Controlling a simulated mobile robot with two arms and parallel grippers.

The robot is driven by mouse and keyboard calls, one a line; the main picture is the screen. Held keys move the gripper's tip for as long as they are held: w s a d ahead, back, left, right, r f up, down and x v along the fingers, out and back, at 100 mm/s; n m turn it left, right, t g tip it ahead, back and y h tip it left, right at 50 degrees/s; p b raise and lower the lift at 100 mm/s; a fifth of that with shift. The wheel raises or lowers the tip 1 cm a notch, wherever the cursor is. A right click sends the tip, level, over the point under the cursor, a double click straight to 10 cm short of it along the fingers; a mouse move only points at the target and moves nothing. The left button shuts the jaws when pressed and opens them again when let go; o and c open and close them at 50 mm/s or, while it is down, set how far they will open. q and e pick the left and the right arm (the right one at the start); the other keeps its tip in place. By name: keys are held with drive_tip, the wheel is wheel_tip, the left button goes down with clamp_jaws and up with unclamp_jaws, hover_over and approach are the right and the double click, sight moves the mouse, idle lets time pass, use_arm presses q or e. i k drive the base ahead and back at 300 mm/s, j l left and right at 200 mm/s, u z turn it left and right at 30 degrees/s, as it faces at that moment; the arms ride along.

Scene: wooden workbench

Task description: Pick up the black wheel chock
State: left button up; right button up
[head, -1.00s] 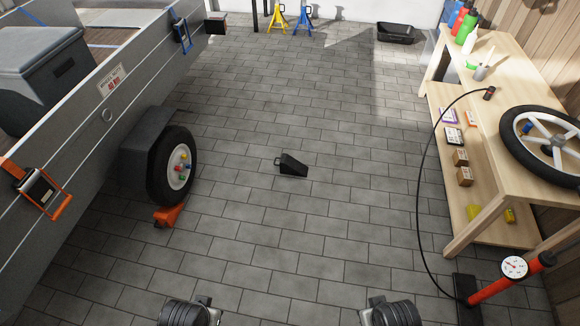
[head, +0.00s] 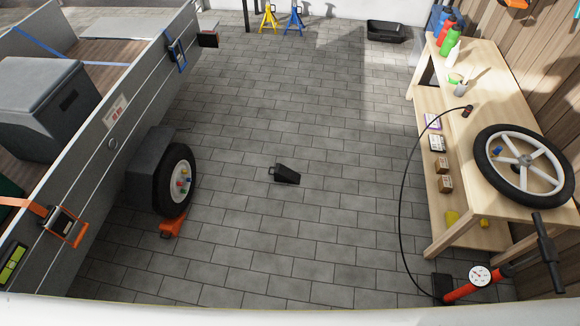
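The black wheel chock (head: 286,174) lies on the grey paved floor near the middle of the head view. It is a small dark wedge with a loop handle at its left end. Nothing touches it and open floor surrounds it. Neither of my grippers is in view now.
A grey trailer (head: 110,150) with its wheel (head: 176,180) and an orange chock (head: 173,226) stands at left. A wooden workbench (head: 487,100) carrying a spoked wheel (head: 525,165) is at right. A red floor pump (head: 462,292) with a black hose stands at lower right.

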sight(282, 173)
drive_tip(key=i+l+z, duration=0.1)
drive_tip(key=i+z, duration=0.35)
drive_tip(key=i, duration=0.45)
drive_tip(key=i+j+z, duration=0.15)
drive_tip(key=i+z, duration=0.25)
drive_tip(key=i, duration=0.45)
drive_tip(key=i+l+u, duration=0.1)
drive_tip(key=i+u, duration=0.2)
drive_tip(key=i, duration=0.2)
drive_tip(key=i+l+u, duration=0.15)
drive_tip(key=i+u, duration=0.2)
drive_tip(key=i, duration=0.15)
drive_tip(key=i+u, duration=0.15)
drive_tip(key=u, duration=0.3)
drive_tip(key=i+l+u, duration=0.15)
drive_tip(key=u, duration=0.25)
drive_tip(key=i+l+u, duration=0.15)
drive_tip(key=u, duration=0.3)
drive_tip(key=i+l+u, duration=0.1)
drive_tip(key=u, duration=0.35)
drive_tip(key=i+l+u, duration=0.1)
drive_tip(key=l+u, duration=0.2)
drive_tip(key=u, duration=0.15)
